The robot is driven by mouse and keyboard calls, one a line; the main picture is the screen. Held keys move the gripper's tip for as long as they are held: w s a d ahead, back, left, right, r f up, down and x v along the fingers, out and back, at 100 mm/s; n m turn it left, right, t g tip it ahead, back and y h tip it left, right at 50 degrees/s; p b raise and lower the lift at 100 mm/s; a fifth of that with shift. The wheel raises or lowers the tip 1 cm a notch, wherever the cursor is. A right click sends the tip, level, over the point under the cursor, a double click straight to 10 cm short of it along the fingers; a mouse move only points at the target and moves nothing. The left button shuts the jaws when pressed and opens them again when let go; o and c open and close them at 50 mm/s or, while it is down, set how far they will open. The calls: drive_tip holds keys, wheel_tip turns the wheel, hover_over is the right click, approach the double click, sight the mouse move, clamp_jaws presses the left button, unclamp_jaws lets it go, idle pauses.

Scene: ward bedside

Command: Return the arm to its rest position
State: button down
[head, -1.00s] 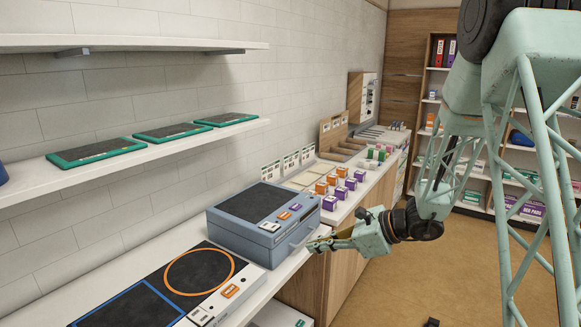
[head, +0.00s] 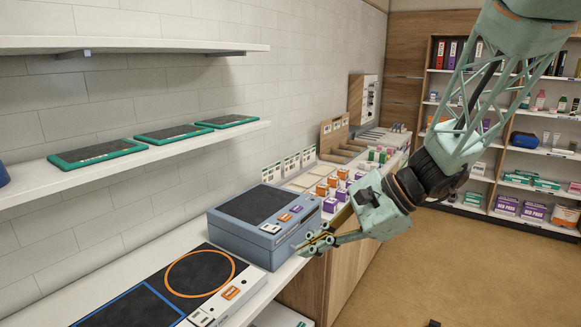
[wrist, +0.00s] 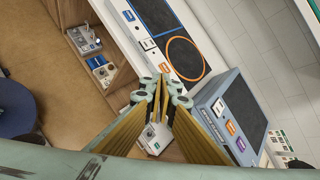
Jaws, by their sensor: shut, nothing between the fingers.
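My gripper (head: 312,246) is shut and empty in the head view. It is in front of the right front corner of the blue-grey box (head: 262,222), close to its front face; I cannot tell whether they touch. In the wrist view my gripper (wrist: 162,84) shows its fingers together, with the blue-grey box (wrist: 238,112) just to the right. My arm reaches in from the upper right of the head view, over the floor in front of the counter.
A counter (head: 262,295) runs along the wall, with a blue and orange outlined panel (head: 172,285) at the near end. Small orange and purple boxes (head: 330,188) stand beyond the blue-grey box. A wall shelf (head: 90,180) hangs above. The floor (head: 430,275) is open.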

drive_tip(key=s+d+r+n+h, duration=0.3)
drive_tip(key=s+d+n, duration=0.1)
drive_tip(key=s, duration=0.7)
drive_tip(key=s+d+r+n+t+h, duration=0.1)
drive_tip(key=s+d+r+n+h, duration=0.2)
drive_tip(key=s+d, duration=0.4)
drive_tip(key=s+d+r+n+h, duration=0.3)
drive_tip(key=s+d+n, duration=0.3)
drive_tip(key=s, duration=1)
drive_tip(key=shift+r+n+t, duration=0.3)
drive_tip(key=shift+r+n, duration=0.3)
drive_tip(key=shift+r, duration=0.1)
drive_tip(key=shift+a, duration=0.1)
